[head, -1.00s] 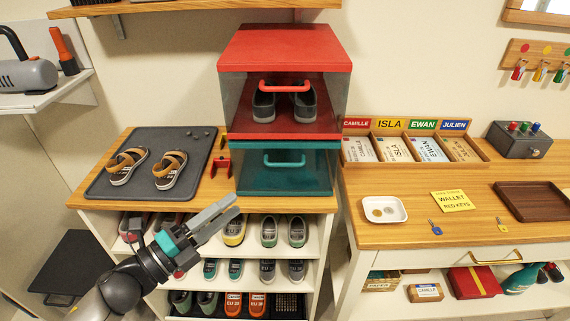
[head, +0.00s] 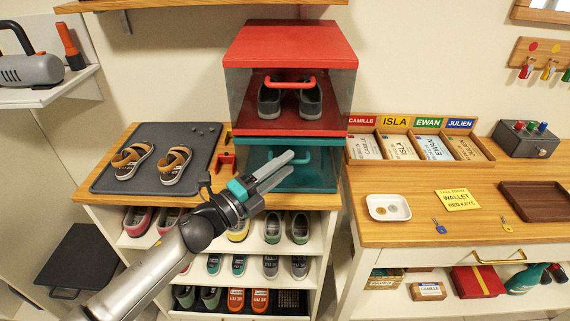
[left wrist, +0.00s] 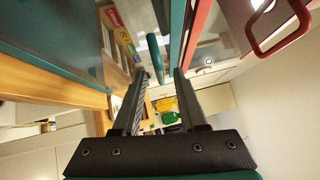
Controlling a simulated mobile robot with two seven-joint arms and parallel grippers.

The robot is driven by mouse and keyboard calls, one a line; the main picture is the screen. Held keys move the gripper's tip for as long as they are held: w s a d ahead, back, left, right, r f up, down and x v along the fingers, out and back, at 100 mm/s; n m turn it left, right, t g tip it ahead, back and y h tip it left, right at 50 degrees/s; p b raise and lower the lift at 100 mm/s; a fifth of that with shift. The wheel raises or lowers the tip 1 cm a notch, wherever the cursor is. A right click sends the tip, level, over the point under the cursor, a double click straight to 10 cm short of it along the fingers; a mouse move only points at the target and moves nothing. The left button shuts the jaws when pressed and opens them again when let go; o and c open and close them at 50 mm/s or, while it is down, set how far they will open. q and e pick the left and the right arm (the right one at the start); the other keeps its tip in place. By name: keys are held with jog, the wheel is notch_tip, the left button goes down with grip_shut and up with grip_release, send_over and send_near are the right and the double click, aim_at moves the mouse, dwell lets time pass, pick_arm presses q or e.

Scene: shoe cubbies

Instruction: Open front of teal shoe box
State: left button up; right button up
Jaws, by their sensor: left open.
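The teal shoe box (head: 315,181) sits on the wooden cubby top, directly under the red box (head: 295,45). Its clear front looks shut. My left gripper (head: 298,157) is in front of it, fingers open and pointing at its handle (head: 304,156), which they partly hide. In the left wrist view, the teal handle (left wrist: 155,55) lies between the lines of the two open fingertips (left wrist: 161,75). I cannot tell whether the fingers touch it. My right gripper is not in view.
The red box has its own red handle (head: 290,84), close above the teal one. A grey tray with sandals (head: 150,165) lies left. Shelves with several shoes are below. A wooden counter (head: 400,235) with a white dish (head: 388,207) stands right.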

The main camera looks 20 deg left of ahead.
pick_arm(q)
jog(key=shift+w+d, duration=0.25)
jog(key=shift+w, duration=0.15)
grip_shut()
dwell(1.3)
